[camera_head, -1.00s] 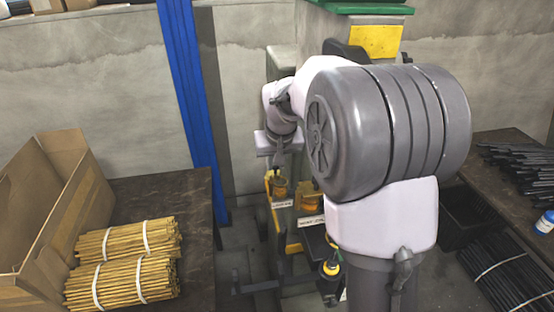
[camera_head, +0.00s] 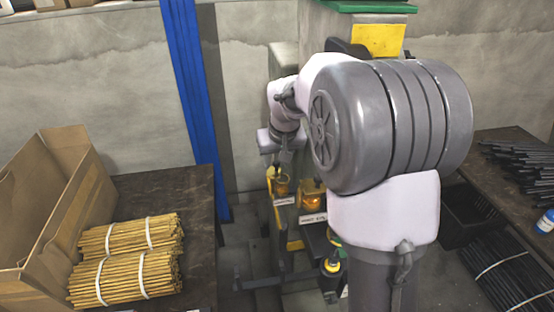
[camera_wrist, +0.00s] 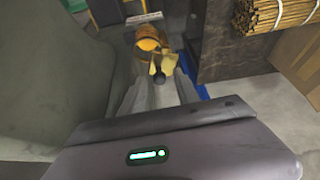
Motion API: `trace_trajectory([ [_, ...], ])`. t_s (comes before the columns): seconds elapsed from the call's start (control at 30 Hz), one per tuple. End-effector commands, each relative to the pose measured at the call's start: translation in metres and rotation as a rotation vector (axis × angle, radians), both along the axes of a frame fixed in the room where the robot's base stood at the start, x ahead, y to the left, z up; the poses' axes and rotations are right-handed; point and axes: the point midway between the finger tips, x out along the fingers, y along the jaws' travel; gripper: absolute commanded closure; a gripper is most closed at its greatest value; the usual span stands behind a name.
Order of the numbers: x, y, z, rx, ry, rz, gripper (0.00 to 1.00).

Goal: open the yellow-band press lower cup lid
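The press (camera_head: 350,28) has a yellow plate (camera_head: 377,40) under a green top and stands mostly behind my arm. Low on it, two amber cups show, the left one (camera_head: 281,186) and the right one (camera_head: 312,200), each above a white label. My gripper (camera_head: 284,168) points down just above the left cup. In the wrist view an amber cup (camera_wrist: 150,42) lies just beyond my fingertips, with a pale yellow piece (camera_wrist: 167,62) and a dark round knob (camera_wrist: 158,79) at its near side. The knob is at my fingertips; whether they grip it is unclear.
A dark table (camera_head: 195,195) at left holds a cardboard box (camera_head: 40,225) and tied stick bundles (camera_head: 125,280). A dark table (camera_head: 490,190) with black rods is at right. A black-and-yellow part (camera_head: 331,267) sits below the cups.

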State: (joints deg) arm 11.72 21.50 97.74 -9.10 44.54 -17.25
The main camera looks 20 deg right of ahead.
Motion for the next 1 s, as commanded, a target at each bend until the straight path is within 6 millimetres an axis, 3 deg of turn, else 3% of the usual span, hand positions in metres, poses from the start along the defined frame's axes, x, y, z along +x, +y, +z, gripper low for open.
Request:
trace_trajectory([
  [0.23, -0.004, 0.001, 0.013, 0.000, -0.002, -0.001, 0.62],
  [0.7, -0.054, 0.007, 0.137, 0.000, -0.003, -0.001, 0.62],
  [0.83, -0.062, 0.008, 0.155, 0.000, -0.001, 0.000, 0.62],
  [1.0, -0.066, 0.009, 0.161, 0.000, 0.000, -0.001, 0.62],
])
